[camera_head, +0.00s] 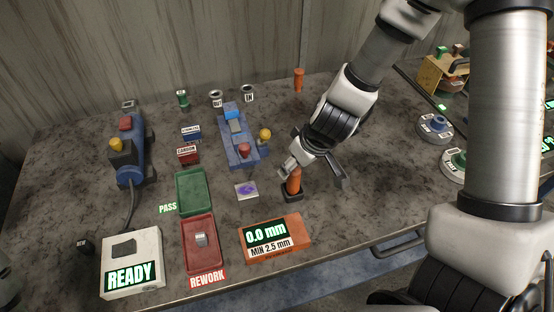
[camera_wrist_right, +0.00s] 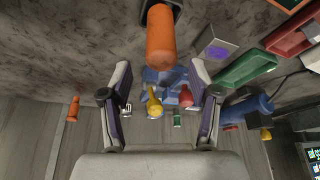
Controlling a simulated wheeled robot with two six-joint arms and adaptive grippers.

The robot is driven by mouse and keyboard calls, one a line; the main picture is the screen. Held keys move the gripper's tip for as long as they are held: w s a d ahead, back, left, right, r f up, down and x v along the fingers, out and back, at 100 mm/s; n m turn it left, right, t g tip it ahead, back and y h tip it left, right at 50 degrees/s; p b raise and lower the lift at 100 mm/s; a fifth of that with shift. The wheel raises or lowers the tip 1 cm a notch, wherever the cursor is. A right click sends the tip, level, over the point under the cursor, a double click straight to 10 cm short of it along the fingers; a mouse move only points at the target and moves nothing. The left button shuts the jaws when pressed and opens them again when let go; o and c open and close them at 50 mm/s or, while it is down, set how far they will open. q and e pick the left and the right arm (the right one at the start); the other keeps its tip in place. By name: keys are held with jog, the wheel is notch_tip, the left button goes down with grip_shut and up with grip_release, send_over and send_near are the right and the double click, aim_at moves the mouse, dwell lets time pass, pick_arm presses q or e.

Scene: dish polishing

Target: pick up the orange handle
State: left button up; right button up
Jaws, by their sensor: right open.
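An orange handle (camera_head: 294,180) stands upright in a small black holder (camera_head: 292,196) near the middle front of the table. In the right wrist view the handle (camera_wrist_right: 160,38) points toward the camera at the top centre. My right gripper (camera_head: 311,172) is open, with its fingers around the handle's upper part or just beside it; I cannot tell if they touch. In the wrist view the open fingers (camera_wrist_right: 160,70) lie to either side of the handle's end. My left gripper is not in view.
A second orange cylinder (camera_head: 299,80) stands at the back. A blue device (camera_head: 238,140) is left of my gripper. An orange gauge (camera_head: 275,239) reading 0.0 mm, a green tray (camera_head: 193,207) and a red tray (camera_head: 214,262) lie left and front.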

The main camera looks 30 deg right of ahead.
aim_at(291, 177)
jog(key=f+b, duration=0.1)
jog(key=s+f+b, duration=0.1)
jog(key=shift+a+f+b, duration=0.15)
jog(key=shift+f+b, duration=0.1)
jog(key=shift+b, duration=0.1)
jog(key=b+x, duration=0.1)
jog(key=x, duration=0.1)
jog(key=b+x, duration=0.1)
jog(key=x, duration=0.1)
jog(key=shift+w+f+b, duration=0.2)
jog(key=shift+w+b, duration=0.15)
jog(key=shift+w, duration=0.35)
jog(key=shift+s+r, duration=0.25)
jog(key=shift+s, duration=0.1)
jog(key=shift+c, duration=1.1)
jog(key=shift+s, duration=0.15)
jog(key=c, duration=0.5)
grip_shut()
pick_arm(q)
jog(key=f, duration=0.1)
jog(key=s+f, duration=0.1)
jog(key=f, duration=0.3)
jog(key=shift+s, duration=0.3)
